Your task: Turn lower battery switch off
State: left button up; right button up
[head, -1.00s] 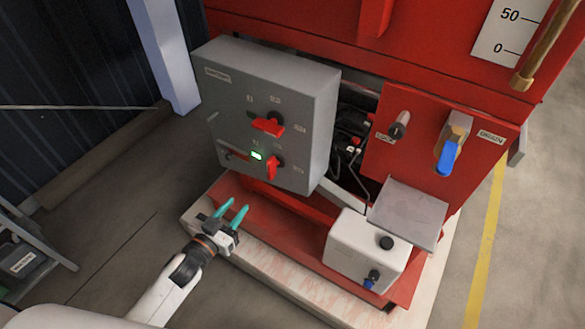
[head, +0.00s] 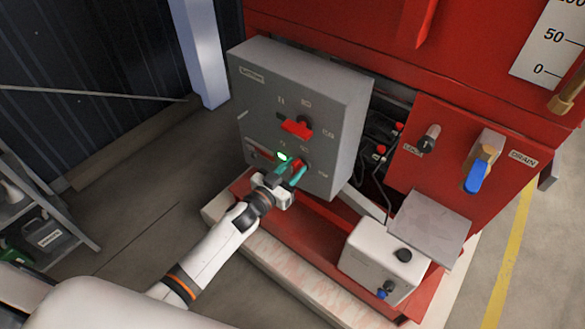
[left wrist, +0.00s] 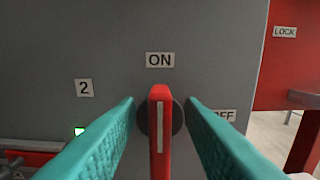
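The grey battery switch box (head: 262,100) hangs on the front of the red pump unit. Its upper red switch (head: 296,128) lies nearly sideways. The lower red switch (head: 298,164) is partly hidden by my gripper in the head view. In the left wrist view the lower switch (left wrist: 159,125) stands upright below an ON label (left wrist: 160,59), with a 2 label (left wrist: 84,88) at left and a partly covered OFF label (left wrist: 224,114) at right. My left gripper (head: 289,170) is open, its teal fingers on either side of the lower switch handle, with gaps visible. My right gripper is not in view.
A green light (head: 283,156) glows beside the lower switch. A white box (head: 372,255) stands on the red base to the right. A red panel with a blue-handled drain valve (head: 476,177) is further right. Open floor lies at left.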

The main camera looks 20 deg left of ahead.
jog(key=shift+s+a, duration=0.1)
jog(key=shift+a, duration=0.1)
pick_arm(q)
grip_shut()
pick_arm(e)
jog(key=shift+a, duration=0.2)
